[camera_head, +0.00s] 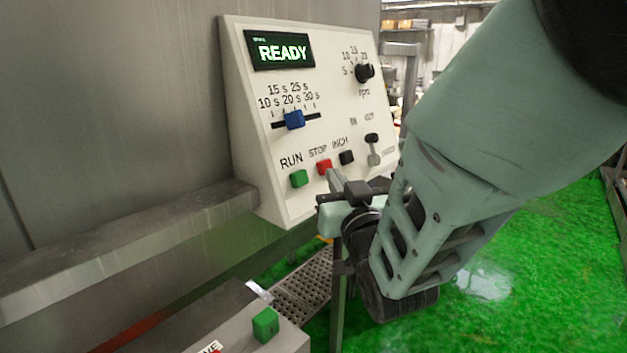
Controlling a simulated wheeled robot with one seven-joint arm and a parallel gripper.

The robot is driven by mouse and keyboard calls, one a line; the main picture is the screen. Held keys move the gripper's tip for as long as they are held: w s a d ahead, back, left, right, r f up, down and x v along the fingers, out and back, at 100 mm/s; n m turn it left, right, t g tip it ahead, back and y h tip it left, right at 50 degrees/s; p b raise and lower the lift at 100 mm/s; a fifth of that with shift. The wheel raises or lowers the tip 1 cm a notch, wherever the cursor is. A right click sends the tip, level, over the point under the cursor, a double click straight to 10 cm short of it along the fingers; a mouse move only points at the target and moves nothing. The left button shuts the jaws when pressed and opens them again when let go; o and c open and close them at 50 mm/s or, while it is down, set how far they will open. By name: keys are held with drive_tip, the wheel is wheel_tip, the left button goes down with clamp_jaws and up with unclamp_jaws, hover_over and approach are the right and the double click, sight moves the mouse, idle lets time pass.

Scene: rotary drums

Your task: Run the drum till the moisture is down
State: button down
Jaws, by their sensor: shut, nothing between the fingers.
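The control panel (240,60) is a cream sloped box. A blue slider (294,119) sits near the 20 s mark of a scale from 10 s to 30 s. A black rpm knob (365,72) is at upper right. Below are the green RUN button (298,179), the red STOP button (324,166) and the black INCH button (347,157). A dark-topped lever (372,145) stands at right. My gripper (335,178) is shut and empty, its tip close by the STOP button; I cannot tell whether it touches.
A grey metal wall and ledge (130,240) fill the left. A lower grey box with a green button (265,324) stands at bottom centre. A perforated step (305,282) lies behind it. The green floor (520,260) is open at right, with a wet-looking patch.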

sight(299, 179)
drive_tip(key=w+a, duration=0.1)
drive_tip(key=a+f+b, duration=0.1)
drive_tip(key=w+a, duration=0.1)
drive_tip(key=shift+w+a+f, duration=0.2)
drive_tip(key=shift+w+f, duration=0.1)
drive_tip(key=shift+w, duration=0.05)
drive_tip(key=shift+a, duration=0.1)
idle(1.8)
drive_tip(key=shift+w+a+f+b, duration=0.1)
drive_tip(key=shift+w+a+b, duration=0.15)
drive_tip(key=shift+b, duration=0.25)
